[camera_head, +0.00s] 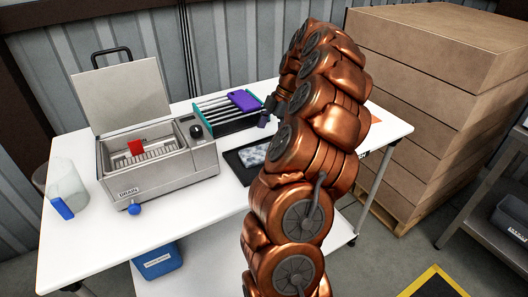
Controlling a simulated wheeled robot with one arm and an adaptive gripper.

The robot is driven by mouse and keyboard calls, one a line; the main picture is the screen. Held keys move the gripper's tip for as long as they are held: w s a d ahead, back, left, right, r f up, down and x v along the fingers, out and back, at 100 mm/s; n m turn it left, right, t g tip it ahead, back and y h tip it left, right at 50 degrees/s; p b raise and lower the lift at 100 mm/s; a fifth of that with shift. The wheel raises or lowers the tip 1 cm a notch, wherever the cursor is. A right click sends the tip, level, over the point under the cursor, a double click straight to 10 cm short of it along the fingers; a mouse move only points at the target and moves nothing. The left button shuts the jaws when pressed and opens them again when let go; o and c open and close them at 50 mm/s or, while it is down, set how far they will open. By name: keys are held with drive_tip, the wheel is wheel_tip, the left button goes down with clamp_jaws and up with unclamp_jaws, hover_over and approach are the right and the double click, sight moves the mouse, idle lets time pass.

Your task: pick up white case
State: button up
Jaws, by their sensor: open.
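My copper-coloured arm rises through the middle of the head view. My gripper (267,112), dark and small, is partly hidden behind the arm; it is open, above the white table near the right end of a rack. No plainly white case stands out. A pale, mottled grey-white item (253,155) lies on a black tray (236,168) below my gripper and left of the arm; I cannot tell if it is the case. The arm covers the tray's right side. I see nothing held in the gripper.
On the white table (90,240) stand an open metal bath (175,170) holding a red item (136,147), a rack with a purple item (243,100), and a clear beaker (62,182) with a blue item (62,208). Stacked cartons (430,120) stand right. The table's front left is clear.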

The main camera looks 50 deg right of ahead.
sight(262, 151)
drive_tip(key=shift+p+x, duration=0.65)
drive_tip(key=shift+x, duration=1.85)
drive_tip(key=c, duration=1)
drive_tip(key=shift+r, duration=0.15)
drive_tip(key=shift+d+r+b, duration=0.1)
drive_tip(key=shift+r+b, duration=0.45)
drive_tip(key=shift+r, duration=0.9)
drive_tip(key=shift+s+r, duration=0.1)
drive_tip(key=shift+r, duration=0.1)
drive_tip(key=s+a+b, duration=0.1)
drive_tip(key=s+a, duration=0.2)
drive_tip(key=s, duration=0.1)
drive_tip(key=s+a+r+b, duration=0.1)
drive_tip(key=s+a, duration=0.2)
drive_tip(key=s, duration=0.1)
drive_tip(key=s+a+b, duration=0.1)
drive_tip(key=s+a, duration=0.2)
drive_tip(key=s, duration=0.2)
drive_tip(key=shift+r+b, duration=0.25)
drive_tip(key=shift+b, duration=0.05)
drive_tip(key=shift+s, duration=0.1)
